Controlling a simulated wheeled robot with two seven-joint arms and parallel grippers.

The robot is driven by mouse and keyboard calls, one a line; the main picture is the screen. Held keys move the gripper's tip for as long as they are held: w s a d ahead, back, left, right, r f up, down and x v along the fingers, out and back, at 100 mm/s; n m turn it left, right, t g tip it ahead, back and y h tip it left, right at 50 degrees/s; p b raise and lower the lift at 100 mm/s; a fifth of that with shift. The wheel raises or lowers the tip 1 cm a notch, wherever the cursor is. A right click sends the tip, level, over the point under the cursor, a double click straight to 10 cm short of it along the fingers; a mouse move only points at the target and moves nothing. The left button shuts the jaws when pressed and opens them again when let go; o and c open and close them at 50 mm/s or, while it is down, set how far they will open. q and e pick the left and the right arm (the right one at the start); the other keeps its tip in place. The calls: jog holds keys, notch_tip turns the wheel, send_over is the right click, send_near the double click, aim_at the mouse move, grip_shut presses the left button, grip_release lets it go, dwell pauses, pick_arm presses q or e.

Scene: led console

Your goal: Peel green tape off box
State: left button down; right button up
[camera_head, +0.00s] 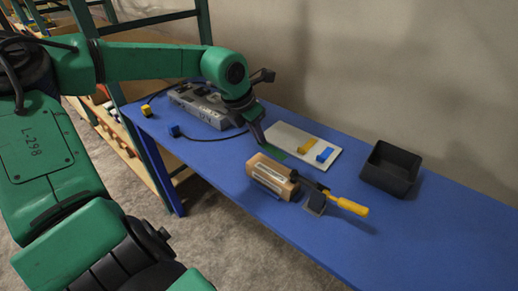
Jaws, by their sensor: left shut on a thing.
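A small tan cardboard box (264,179) with a pale label on its front lies near the middle of the blue table. My left gripper (261,143) reaches down just behind the box and is shut on the green tape (276,153). The tape shows as a short dark green strip stretching right from the fingertips, behind the box's top edge. Whether the tape still touches the box I cannot tell.
A white board (304,139) with a yellow block and a blue block lies behind the box. A black bin (391,168) stands to the right. A yellow-handled tool (350,206) lies beside the box. A grey console (203,104) with cables sits left. The table's right part is clear.

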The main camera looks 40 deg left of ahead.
pick_arm(q)
notch_tip(320, 180, up, 19)
jog(key=p, duration=0.3)
jog(key=shift+p, duration=0.3)
